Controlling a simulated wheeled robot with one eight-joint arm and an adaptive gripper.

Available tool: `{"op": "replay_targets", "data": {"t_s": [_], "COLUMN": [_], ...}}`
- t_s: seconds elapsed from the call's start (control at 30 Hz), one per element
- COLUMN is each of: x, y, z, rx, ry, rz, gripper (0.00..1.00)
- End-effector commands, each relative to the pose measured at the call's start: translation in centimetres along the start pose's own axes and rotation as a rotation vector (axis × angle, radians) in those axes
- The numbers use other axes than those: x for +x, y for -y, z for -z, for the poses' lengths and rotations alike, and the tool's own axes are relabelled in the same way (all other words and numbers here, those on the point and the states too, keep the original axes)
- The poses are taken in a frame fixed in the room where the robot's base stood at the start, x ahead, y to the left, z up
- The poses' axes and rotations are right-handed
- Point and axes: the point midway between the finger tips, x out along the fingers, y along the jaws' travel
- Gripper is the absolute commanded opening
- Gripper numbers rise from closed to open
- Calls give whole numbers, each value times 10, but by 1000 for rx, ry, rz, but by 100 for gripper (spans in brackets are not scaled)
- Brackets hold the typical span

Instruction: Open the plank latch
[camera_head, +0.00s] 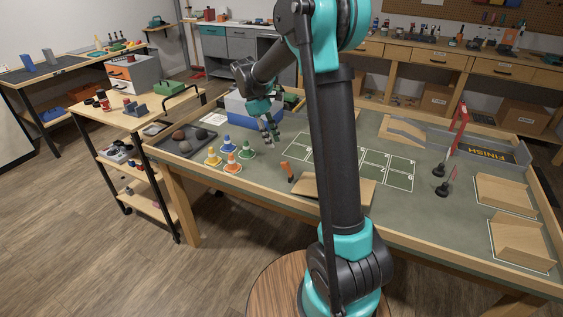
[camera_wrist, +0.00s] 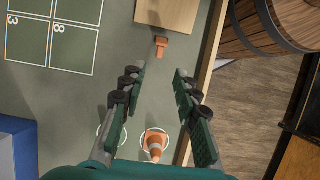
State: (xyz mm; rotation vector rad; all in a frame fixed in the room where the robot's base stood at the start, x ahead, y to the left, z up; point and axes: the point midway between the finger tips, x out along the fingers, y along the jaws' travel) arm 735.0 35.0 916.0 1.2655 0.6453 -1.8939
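A small orange piece (camera_head: 287,167), which looks like the plank latch, stands on the green mat near the table's front edge. In the wrist view the orange piece (camera_wrist: 161,45) sits beside the end of a pale wooden plank (camera_wrist: 165,14). The plank (camera_head: 367,190) is partly hidden behind my arm in the head view. In the wrist view my gripper (camera_wrist: 160,70) is open and empty, with the orange piece ahead between the finger lines, apart from both fingers.
Several traffic cones (camera_head: 232,163) stand left of the orange piece; an orange cone (camera_wrist: 155,147) shows between the finger bases. A wooden table rim (camera_wrist: 208,50) runs along the front. A tray of rocks (camera_head: 187,139) is at left, a blue-white box (camera_head: 240,108) behind.

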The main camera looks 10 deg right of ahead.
Motion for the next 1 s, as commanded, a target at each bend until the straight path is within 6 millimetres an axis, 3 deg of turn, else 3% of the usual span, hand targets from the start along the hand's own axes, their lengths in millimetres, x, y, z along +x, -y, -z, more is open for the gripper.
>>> {"op": "replay_targets", "data": {"t_s": [0.3, 0.5, 0.97, 1.0], "x": [63, 90, 101, 101], "y": [0, 0, 0, 0], "z": [0, 0, 0, 0], "rx": [1, 1, 0, 0], "ry": [0, 0, 0, 0], "rz": [0, 0, 0, 0], "gripper": [31, 31, 31, 26]}}
